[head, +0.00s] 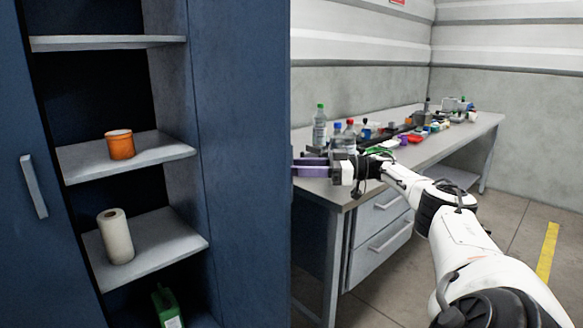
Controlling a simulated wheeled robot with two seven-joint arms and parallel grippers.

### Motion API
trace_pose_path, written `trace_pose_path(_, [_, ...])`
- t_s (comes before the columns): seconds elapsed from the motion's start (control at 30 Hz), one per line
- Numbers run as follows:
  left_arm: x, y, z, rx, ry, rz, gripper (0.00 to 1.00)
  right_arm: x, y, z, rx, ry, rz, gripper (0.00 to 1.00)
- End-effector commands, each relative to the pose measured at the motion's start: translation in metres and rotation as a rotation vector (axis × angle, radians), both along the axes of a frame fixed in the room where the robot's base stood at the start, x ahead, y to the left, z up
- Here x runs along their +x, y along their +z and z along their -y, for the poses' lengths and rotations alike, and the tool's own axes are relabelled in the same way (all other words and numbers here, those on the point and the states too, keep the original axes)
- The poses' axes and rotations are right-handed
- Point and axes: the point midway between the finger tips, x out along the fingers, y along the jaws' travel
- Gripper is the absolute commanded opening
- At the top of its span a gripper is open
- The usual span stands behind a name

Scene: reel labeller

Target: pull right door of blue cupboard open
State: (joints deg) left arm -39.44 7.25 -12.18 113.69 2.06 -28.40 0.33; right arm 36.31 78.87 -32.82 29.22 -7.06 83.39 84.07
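The blue cupboard shows at the left, with its left door (15,120) shut and a grey handle (34,186) on it. Its right door (245,150) stands swung out, with its inner face toward me. The right door's own handle is not visible. My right gripper (305,167), with purple fingers, is at the door's free edge on the outer side. The fingertips end at that edge and seem hidden behind it. I cannot tell whether they hold anything. My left gripper is not in view.
A workbench (455,146) with bottles and small parts stands right of the door, close behind my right gripper. Floor beyond is clear, with a yellow line (547,250).

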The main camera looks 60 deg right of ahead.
Motion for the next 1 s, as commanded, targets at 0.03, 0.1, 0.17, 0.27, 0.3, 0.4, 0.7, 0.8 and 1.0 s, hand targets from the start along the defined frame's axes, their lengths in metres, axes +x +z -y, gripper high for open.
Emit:
trace_pose_path(0.03, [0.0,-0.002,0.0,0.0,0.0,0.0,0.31,-0.004,-0.001,0.003,-0.001,-0.003,0.0,0.36])
trace_pose_path(0.1, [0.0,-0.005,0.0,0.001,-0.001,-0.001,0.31,-0.013,-0.002,0.008,-0.001,-0.004,0.0,0.36])
trace_pose_path(0.17, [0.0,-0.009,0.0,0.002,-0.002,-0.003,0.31,-0.023,-0.002,0.014,-0.001,-0.005,0.002,0.36])
trace_pose_path(0.27, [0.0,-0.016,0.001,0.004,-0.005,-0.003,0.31,-0.042,-0.003,0.026,0.001,-0.008,0.005,0.36])
trace_pose_path(0.3, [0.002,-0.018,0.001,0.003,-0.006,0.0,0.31,-0.044,-0.002,0.026,-0.001,-0.004,0.01,0.36])
trace_pose_path(0.4, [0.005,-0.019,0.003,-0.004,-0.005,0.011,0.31,-0.049,0.0,0.029,-0.004,-0.003,0.011,0.36])
trace_pose_path(0.7, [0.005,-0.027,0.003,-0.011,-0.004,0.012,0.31,-0.061,0.0,0.035,-0.001,-0.002,0.004,0.36])
trace_pose_path(0.8, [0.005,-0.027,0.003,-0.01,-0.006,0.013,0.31,-0.062,0.001,0.035,0.0,-0.002,0.002,0.36])
trace_pose_path(1.0, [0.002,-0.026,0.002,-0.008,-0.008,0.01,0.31,-0.062,0.001,0.035,0.0,-0.002,0.002,0.36])
